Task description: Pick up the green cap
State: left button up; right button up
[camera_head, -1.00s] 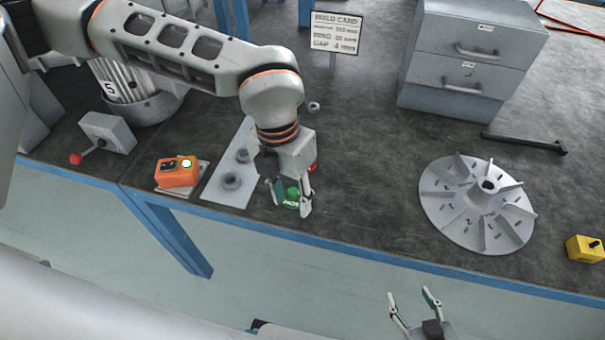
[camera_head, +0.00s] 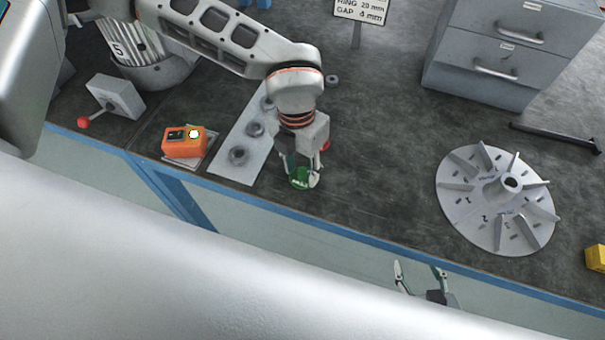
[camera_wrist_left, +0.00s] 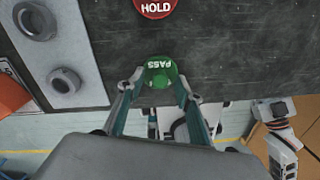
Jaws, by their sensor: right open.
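The green cap (camera_head: 300,181), marked PASS, rests on the dark bench top near its front edge. In the left wrist view the green cap (camera_wrist_left: 158,70) lies between the fingertips. My left gripper (camera_head: 302,172) points down at it with fingers spread on either side. In the left wrist view, gaps show between the cap and the fingers of my left gripper (camera_wrist_left: 157,91), so it is open. My right gripper (camera_head: 420,275) is open and empty, low in the head view, in front of the bench edge.
A red cap marked HOLD (camera_wrist_left: 155,6) lies just behind the green one. A pale plate with grey rings (camera_head: 223,162) and an orange device (camera_head: 184,142) are to the left. A finned grey disc (camera_head: 465,217) lies to the right, a drawer cabinet (camera_head: 478,82) behind.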

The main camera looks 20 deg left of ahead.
pick_arm(q)
jog(key=shift+f, duration=0.15)
grip_shut()
